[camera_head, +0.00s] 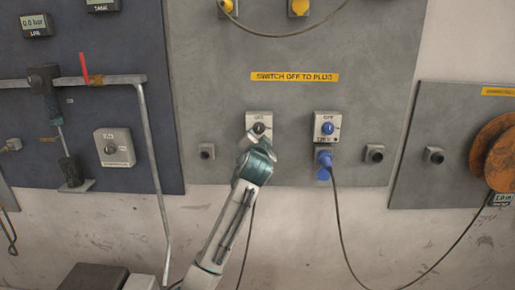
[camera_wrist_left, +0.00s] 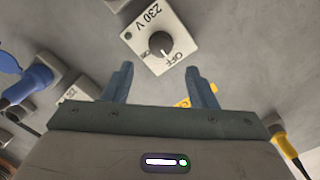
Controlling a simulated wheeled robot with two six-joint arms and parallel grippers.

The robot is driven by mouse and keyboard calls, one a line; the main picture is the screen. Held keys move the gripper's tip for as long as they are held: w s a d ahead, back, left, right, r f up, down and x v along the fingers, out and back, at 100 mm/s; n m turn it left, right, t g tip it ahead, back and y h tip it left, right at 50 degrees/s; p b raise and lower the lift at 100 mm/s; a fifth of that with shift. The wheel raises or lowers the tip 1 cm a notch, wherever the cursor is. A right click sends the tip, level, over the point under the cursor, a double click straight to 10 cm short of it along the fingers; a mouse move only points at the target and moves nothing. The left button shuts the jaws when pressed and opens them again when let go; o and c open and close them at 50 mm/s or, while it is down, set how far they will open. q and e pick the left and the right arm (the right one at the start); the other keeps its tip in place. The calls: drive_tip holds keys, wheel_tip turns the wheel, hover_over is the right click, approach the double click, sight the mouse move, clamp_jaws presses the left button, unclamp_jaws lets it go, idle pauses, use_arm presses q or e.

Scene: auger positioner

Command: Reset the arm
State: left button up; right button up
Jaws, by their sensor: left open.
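My left gripper (camera_head: 258,146) is raised in front of the grey wall panel, just below a switch box (camera_head: 259,121) with a dark knob. In the left wrist view the open jaws (camera_wrist_left: 162,86) have nothing between them. Beyond the fingertips is a white switch box marked 230 V (camera_wrist_left: 178,28), with a black round knob (camera_wrist_left: 160,44) beside the word OFF. The fingers appear apart from the knob. My forearm comes up from the bottom of the head view and covers part of the panel. My right gripper is not in view.
A second switch box (camera_head: 327,127) with a blue knob sits to the right, above a blue plug (camera_head: 324,163) with a hanging cable. A pipe with a red-handled valve (camera_head: 85,68) is at left. An orange reel (camera_head: 494,152) is at far right.

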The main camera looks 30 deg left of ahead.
use_arm(q)
drive_tip(key=shift+v, duration=1)
